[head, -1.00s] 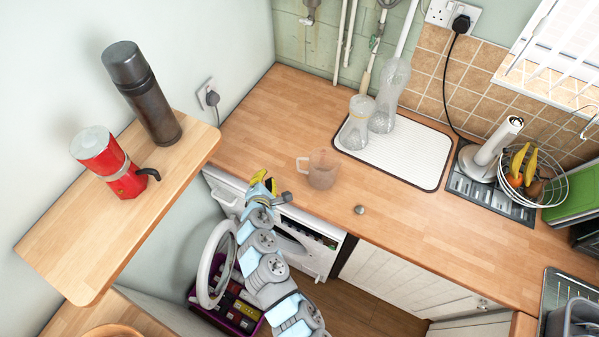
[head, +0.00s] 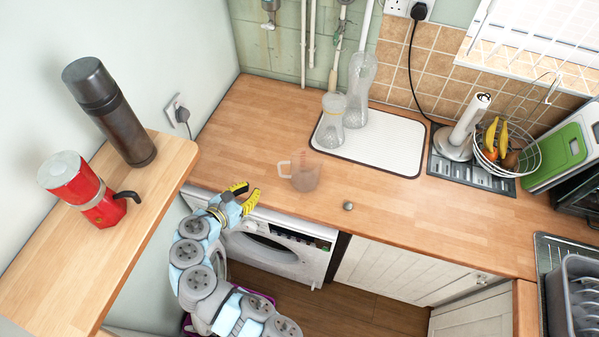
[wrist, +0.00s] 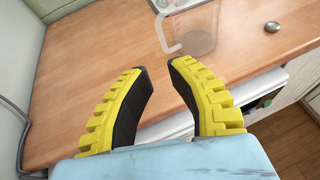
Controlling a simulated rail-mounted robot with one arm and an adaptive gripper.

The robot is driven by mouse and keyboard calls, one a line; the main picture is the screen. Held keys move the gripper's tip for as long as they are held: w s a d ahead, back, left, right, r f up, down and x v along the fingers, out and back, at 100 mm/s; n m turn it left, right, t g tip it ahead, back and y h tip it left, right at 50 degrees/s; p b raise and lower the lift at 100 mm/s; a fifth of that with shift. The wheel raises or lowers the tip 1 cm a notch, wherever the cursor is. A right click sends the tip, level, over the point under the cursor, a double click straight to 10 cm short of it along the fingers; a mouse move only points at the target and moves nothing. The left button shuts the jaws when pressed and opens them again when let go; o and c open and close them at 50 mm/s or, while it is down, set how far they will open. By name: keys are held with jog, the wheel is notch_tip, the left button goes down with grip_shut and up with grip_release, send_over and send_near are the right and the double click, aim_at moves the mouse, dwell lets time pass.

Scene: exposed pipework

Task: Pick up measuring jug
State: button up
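The measuring jug (head: 305,172) is clear with faint red markings. It stands on the wooden worktop (head: 250,125) near its front edge, with its handle to the left in the head view. In the wrist view the jug (wrist: 197,38) is at the top, ahead of the fingertips, with its handle towards my gripper (wrist: 157,62). In the head view my gripper (head: 248,193) is at the worktop's front edge, left of the jug and apart from it. Its yellow and black fingers are spread, with nothing between them.
A small round object (head: 348,206) lies right of the jug. Two clear bottles, one of them (head: 359,90), stand on a white drying mat (head: 395,145) behind. A shelf at left (head: 60,262) holds a red moka pot (head: 85,190) and dark flask (head: 112,112). A washing machine (head: 275,250) is below.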

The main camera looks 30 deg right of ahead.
send_near(280, 168)
jog(key=x, duration=0.5)
jog(key=shift+w+a+f+p, duration=0.15)
jog(key=shift+w+f+p, duration=0.2)
jog(key=shift+f, duration=0.1)
jog(key=shift+x, duration=2.55)
jog(key=shift+r, duration=0.1)
grip_shut()
